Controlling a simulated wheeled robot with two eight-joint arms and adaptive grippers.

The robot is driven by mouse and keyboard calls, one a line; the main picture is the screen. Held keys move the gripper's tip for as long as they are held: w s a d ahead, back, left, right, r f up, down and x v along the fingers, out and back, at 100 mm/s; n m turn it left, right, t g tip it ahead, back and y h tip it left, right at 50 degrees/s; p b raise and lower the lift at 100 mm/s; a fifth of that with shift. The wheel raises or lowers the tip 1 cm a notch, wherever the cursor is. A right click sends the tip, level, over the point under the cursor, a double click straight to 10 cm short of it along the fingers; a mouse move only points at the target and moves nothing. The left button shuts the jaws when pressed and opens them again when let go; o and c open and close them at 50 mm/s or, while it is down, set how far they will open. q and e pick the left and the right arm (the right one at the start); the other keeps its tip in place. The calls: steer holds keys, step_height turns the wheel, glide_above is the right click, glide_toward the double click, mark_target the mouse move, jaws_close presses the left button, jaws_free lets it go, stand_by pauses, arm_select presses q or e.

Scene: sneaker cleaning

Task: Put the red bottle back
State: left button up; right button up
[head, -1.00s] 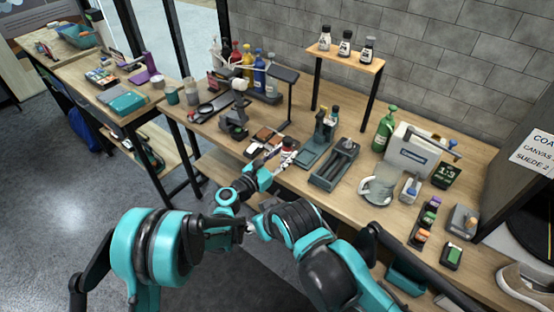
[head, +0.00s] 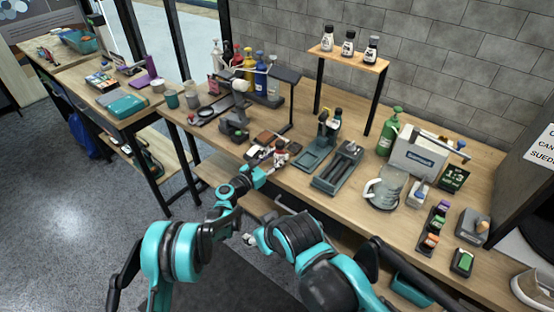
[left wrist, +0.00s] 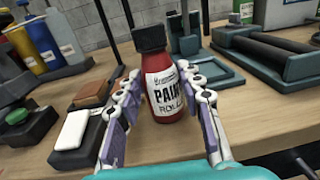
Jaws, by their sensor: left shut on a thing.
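The red bottle (left wrist: 166,88) has a black cap and a white label reading "PAINT". It stands nearly upright in the left wrist view, between the two fingers of my left gripper (left wrist: 163,82). That gripper is shut on its sides. In the head view my left gripper (head: 272,166) is at the table's front edge, and the bottle (head: 281,156) is small and partly covered by the fingers. I cannot tell whether its base touches the table. My right arm shows in the head view, but its gripper is not clearly visible.
A raised wooden shelf (head: 353,57) holds three dark-capped bottles. A rack at the back left holds several coloured bottles (head: 249,65). Dark green stands (head: 337,168) are right of my left gripper. A glass jug (head: 386,190) and a grey box (head: 416,155) stand farther right.

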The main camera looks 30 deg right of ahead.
arm_select(q)
steer(key=o, duration=1.3)
steer(key=shift+f, duration=0.1)
steer(key=p+v, duration=0.2)
steer(key=v, duration=1)
